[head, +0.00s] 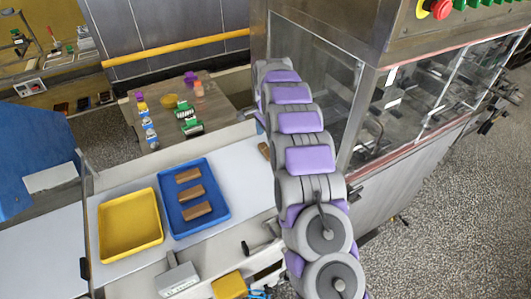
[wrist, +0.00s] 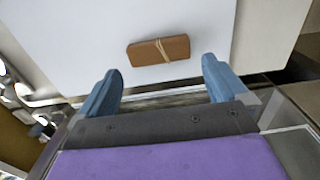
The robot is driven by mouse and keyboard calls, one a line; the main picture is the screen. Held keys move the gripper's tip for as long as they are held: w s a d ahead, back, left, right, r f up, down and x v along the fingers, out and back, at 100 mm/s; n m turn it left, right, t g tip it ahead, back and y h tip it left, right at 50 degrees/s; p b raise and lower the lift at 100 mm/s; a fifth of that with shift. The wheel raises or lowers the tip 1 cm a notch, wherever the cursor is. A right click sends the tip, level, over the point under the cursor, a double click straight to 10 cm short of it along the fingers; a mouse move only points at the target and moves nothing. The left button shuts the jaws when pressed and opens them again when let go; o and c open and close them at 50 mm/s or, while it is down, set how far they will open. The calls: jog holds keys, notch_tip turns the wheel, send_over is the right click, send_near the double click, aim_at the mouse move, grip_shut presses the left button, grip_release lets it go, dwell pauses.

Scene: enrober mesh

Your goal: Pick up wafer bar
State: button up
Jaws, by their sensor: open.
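A brown wafer bar (wrist: 145,52) with thin pale lines across it lies flat on a white surface in the wrist view. In the head view, a brown bar (head: 264,150) shows partly beside my arm, on the white surface; the arm hides the rest. My gripper (wrist: 161,68) is open and empty, with its two blue fingers spread wide. The bar appears just beyond the fingertips, roughly centred between them, not between the fingers. My gripper's fingers are not visible in the head view.
A blue tray (head: 222,210) holds three brown bars. An empty yellow tray (head: 130,224) stands left of it. The glass-walled machine (head: 395,105) stands right of my arm. A small table (head: 222,112) behind carries bottles and green items.

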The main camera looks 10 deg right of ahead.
aim_at(266, 151)
jog(key=f, duration=0.1)
jog(key=f+b, duration=0.1)
jog(key=f, duration=0.3)
jog(key=shift+w+d, duration=0.1)
jog(key=shift+d, duration=0.3)
jog(key=shift+c, duration=0.5)
jog(key=c, duration=0.4)
